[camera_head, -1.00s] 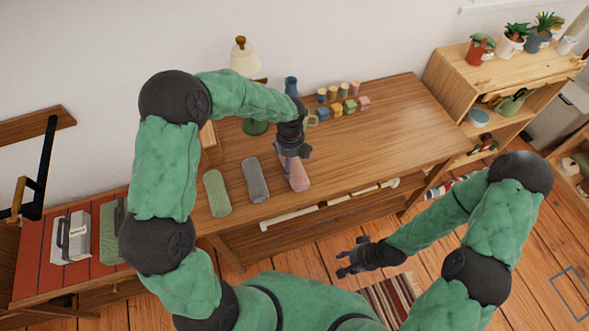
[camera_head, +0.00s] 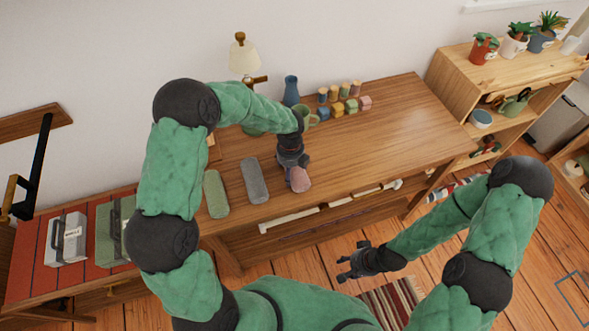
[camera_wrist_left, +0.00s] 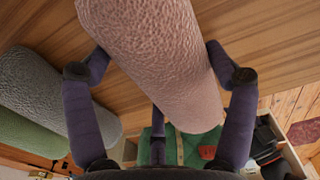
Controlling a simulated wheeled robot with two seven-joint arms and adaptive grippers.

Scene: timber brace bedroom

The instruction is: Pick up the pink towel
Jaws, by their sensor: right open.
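The pink towel (camera_head: 299,179) is a rolled cylinder near the front edge of the wooden desk, partly hidden under my left gripper (camera_head: 295,168). In the left wrist view the pink towel (camera_wrist_left: 155,65) fills the space between the purple fingers of my left gripper (camera_wrist_left: 158,58). The fingers press in on both its sides, their tips partly hidden. Whether the towel touches the desk cannot be told. My right gripper (camera_head: 346,268) is open and empty, low in front of the desk, above the floor.
A grey rolled towel (camera_head: 255,181) and a green one (camera_head: 215,194) lie left of the pink towel. Behind stand a blue vase (camera_head: 291,91), a lamp (camera_head: 242,56) and several coloured blocks (camera_head: 351,106). The desk's right part (camera_head: 410,125) is clear.

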